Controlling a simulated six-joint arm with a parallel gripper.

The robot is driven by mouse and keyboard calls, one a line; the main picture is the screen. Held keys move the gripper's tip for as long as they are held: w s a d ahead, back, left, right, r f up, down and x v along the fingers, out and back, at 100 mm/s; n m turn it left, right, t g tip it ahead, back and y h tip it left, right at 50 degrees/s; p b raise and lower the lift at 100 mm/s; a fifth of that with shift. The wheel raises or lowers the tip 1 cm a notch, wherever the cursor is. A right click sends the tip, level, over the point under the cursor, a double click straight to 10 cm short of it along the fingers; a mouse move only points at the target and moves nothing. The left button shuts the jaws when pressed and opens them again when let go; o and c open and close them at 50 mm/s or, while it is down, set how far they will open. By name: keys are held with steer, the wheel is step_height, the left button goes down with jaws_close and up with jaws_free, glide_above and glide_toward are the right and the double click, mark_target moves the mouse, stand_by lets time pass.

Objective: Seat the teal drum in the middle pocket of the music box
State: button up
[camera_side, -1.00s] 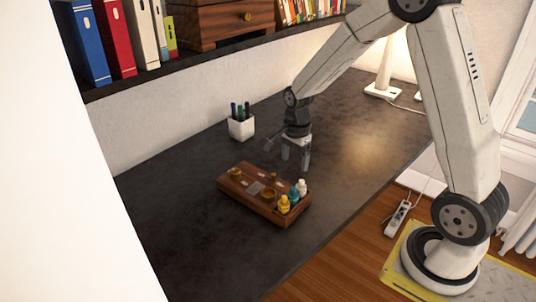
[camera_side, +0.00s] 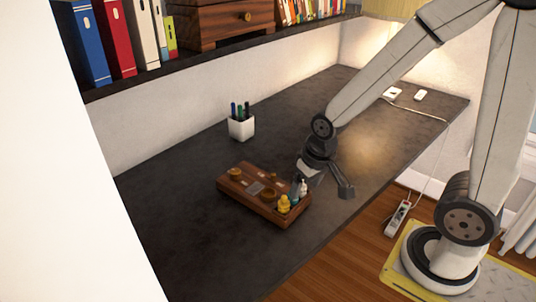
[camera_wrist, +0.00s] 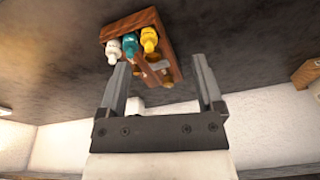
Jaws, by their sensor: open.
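The wooden music box (camera_side: 240,203) lies on the dark desk. At its right end stand a yellow drum (camera_side: 284,204), the teal drum (camera_side: 295,196) and a white drum (camera_side: 303,187) in a row. In the wrist view the teal drum (camera_wrist: 130,44) stands between the white drum (camera_wrist: 113,48) and the yellow drum (camera_wrist: 149,38). My gripper (camera_side: 324,185) is open and empty, tilted, beside the drum end of the box. One finger partly covers the teal drum in the side view. The fingers (camera_wrist: 163,72) show spread in the wrist view.
A white pen cup (camera_side: 241,127) with pens stands behind the box. A shelf with binders (camera_side: 118,40) and a wooden drawer box (camera_side: 222,20) runs above the desk's back. The desk (camera_side: 180,190) is clear left of the box.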

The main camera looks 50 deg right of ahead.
steer(key=shift+s+a+n, duration=0.25)
steer(key=shift+s+n, duration=0.15)
steer(key=shift+n, duration=0.2)
steer(key=shift+s+a+n, duration=0.2)
steer(key=shift+s+n, duration=0.2)
steer(key=shift+n, duration=0.2)
